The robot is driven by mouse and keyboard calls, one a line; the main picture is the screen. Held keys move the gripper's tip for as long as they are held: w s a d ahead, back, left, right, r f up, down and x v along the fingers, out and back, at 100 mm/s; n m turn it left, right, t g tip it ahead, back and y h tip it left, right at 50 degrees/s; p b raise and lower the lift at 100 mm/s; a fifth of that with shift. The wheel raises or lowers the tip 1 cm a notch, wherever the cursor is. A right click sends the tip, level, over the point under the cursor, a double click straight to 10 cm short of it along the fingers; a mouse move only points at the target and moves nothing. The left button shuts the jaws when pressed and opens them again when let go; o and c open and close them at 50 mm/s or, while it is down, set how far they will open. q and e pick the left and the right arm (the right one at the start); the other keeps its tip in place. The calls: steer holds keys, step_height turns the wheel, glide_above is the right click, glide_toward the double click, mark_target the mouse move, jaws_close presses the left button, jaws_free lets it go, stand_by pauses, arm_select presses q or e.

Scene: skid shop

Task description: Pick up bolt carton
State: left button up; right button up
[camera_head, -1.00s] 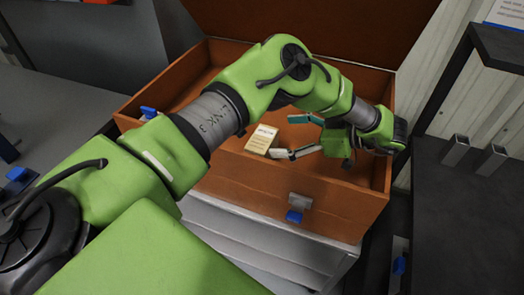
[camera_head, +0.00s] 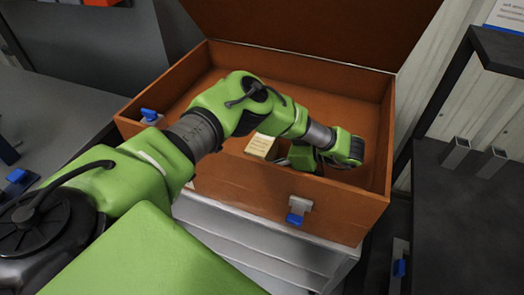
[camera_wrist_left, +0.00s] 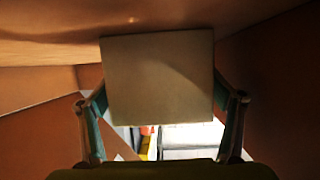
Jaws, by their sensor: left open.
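The bolt carton (camera_head: 261,147), a small cream box with faint print, stands inside the orange-brown chest (camera_head: 235,187) near its front wall. In the left wrist view the carton (camera_wrist_left: 158,78) fills the middle, between the two fingers of my left gripper (camera_wrist_left: 162,128). The fingers are open, one on each side of it; whether they touch it I cannot tell. In the head view my left gripper (camera_head: 290,160) is low in the chest just right of the carton, its fingers mostly hidden by the arm. My right gripper is not in view.
The chest's lid (camera_head: 310,25) stands open at the back. Its walls rise around my gripper, with latches (camera_head: 299,208) on the front. A dark shelf (camera_head: 475,200) stands to the right, and a grey bench (camera_head: 50,105) lies left.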

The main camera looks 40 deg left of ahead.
arm_select(q)
steer(key=shift+d, duration=0.1)
steer(key=shift+c, duration=0.4)
steer(key=c, duration=1.2)
steer(key=shift+r, duration=0.1)
step_height(320, 180, up, 10)
steer(key=shift+r+p, duration=0.1)
steer(key=shift+p, duration=0.4)
